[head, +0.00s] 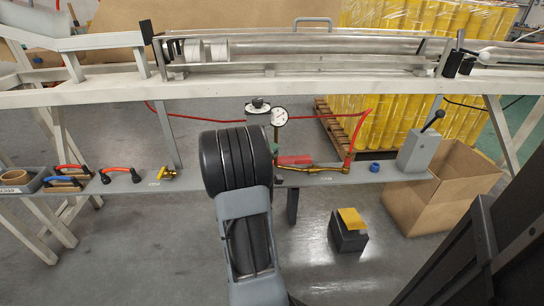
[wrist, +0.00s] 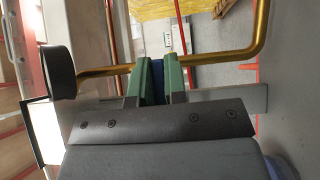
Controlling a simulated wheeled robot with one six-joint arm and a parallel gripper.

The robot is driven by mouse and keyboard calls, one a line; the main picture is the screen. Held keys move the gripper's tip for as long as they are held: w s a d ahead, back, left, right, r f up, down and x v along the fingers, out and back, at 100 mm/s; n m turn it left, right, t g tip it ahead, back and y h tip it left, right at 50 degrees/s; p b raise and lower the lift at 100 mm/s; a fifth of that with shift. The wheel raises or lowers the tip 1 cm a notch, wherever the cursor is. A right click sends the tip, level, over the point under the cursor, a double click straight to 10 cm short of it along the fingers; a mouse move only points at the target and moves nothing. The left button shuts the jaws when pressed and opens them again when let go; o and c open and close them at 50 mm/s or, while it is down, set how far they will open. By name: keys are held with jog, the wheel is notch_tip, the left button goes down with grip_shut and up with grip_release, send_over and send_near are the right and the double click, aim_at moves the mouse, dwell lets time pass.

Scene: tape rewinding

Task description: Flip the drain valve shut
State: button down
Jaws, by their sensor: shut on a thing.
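My gripper (wrist: 158,82) has green fingers, closed on a dark blue piece (wrist: 157,86) that shows between them. I cannot tell how that piece joins the brass pipe (wrist: 218,57), which runs across at the fingers and bends up at the right. A dark round knob or cap (wrist: 58,72) sits by the pipe's left end. In the head view the brass piping (head: 325,168) lies along the grey shelf, meeting a red hose. I cannot make out the drain valve's own position.
A pressure gauge (head: 280,116) and a black-knobbed regulator (head: 258,105) stand behind my arm. A red handle (head: 295,160), a blue cap (head: 375,167) and a grey lever box (head: 420,150) are on the shelf (head: 400,176). A cardboard box (head: 440,190) stands at right.

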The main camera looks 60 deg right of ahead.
jog(key=c, duration=1.2)
grip_release()
jog(key=shift+o, duration=0.2)
jog(key=w+a+p, duration=0.2)
jog(key=a, duration=1.1)
jog(key=shift+a, duration=0.35)
jog(key=shift+w+f, duration=0.1)
